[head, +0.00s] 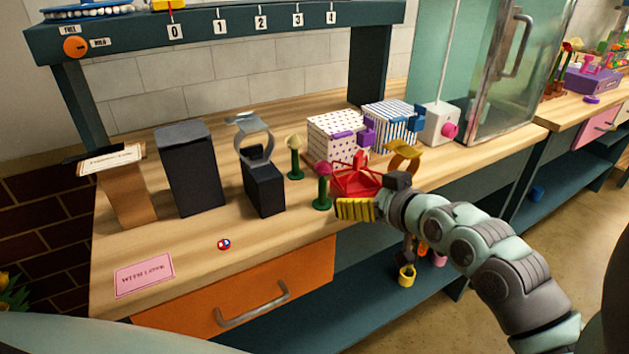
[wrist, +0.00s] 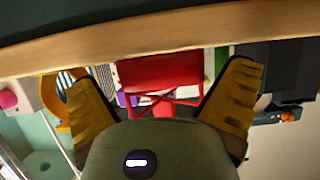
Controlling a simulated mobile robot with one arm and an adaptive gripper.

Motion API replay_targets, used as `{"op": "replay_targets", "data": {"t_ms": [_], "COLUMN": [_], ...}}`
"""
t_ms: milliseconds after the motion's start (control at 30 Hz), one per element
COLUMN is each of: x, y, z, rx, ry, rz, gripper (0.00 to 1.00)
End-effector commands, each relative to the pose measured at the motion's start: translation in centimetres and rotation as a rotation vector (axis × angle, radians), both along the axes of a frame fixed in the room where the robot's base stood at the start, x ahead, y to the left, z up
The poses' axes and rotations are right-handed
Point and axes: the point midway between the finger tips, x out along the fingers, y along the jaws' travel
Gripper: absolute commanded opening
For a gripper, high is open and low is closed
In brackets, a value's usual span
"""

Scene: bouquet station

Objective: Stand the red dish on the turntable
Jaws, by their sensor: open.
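The red dish (head: 352,182), an angular red piece with a frame-like shape, is on the wooden bench near its front edge. My gripper (head: 356,209) is at the bench's front edge, just in front of the dish. In the wrist view the red dish (wrist: 160,72) shows between the two open yellow fingers (wrist: 160,85), with a gap on each side. I cannot tell whether either finger touches it. A round blue piece (head: 88,11) with a white beaded rim sits on the raised shelf at top left. It may be the turntable, cut by the frame.
A magenta-topped green stand (head: 323,185) is close left of the dish. A dotted box (head: 336,136) and a gold-brown ring-like piece (head: 405,157) are close by. A black box (head: 190,168) and watch stand (head: 264,185) are farther left. The front-left bench is mostly clear.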

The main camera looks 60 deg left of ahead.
Motion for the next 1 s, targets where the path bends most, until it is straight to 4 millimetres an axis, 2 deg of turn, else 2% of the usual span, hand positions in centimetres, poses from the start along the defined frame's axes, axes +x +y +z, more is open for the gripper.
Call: {"op": "replay_targets", "data": {"t_ms": [267,1000], "x": [0.2,-0.3], "y": [-0.3,-7.9], "z": [0.3,3.3], "rx": [0.000,0.000], "ry": [-0.001,0.004], "rz": [-0.004,-0.010], "gripper": [1.00,1.00]}}
